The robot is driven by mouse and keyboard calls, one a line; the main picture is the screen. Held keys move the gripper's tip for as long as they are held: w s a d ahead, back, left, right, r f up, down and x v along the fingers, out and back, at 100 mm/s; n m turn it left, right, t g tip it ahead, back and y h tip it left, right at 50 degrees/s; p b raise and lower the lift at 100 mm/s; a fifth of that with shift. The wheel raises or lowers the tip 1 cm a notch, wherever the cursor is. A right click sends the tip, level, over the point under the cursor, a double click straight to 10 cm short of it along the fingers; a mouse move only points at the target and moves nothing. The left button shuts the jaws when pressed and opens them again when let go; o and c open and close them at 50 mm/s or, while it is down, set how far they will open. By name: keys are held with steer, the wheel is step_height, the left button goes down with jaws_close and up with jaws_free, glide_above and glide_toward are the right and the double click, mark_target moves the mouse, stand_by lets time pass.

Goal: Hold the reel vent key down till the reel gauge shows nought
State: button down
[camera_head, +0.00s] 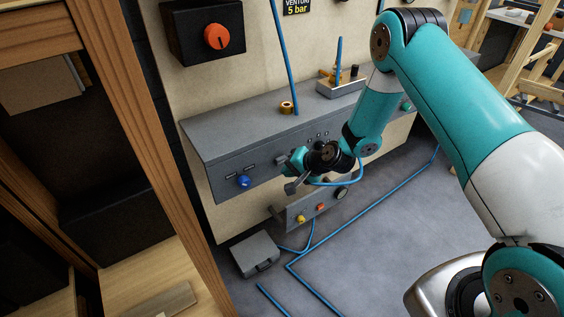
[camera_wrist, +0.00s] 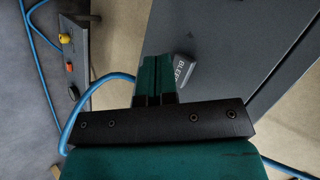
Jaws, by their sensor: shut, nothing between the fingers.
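My gripper (camera_head: 291,168) is at the front of the long grey console (camera_head: 225,148), and its fingers are closed with nothing between them. In the wrist view the teal fingers (camera_wrist: 157,80) show close beside a grey key (camera_wrist: 183,69) whose visible lettering begins "BLE". The fingertips overlap its edge in the picture; I cannot tell whether they touch it. No key lettered for the reel is readable. A round dial-like part (camera_head: 342,192) sits at the right end of the low grey box; its reading is too small to tell.
The low box (camera_head: 291,221) carries a yellow knob (camera_head: 300,219) and a red button (camera_head: 320,207). A blue knob (camera_head: 244,182) is on the console's left front. A grey case (camera_head: 255,254) and blue hoses (camera_head: 375,213) lie on the floor. A wooden post (camera_head: 150,150) stands at left.

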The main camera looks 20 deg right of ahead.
steer(key=shift+w, duration=0.1)
steer(key=shift+w+a, duration=0.1)
steer(key=shift+w, duration=0.2)
steer(key=shift+w+a, duration=0.15)
steer(key=shift+w, duration=0.3)
stand_by(7.2)
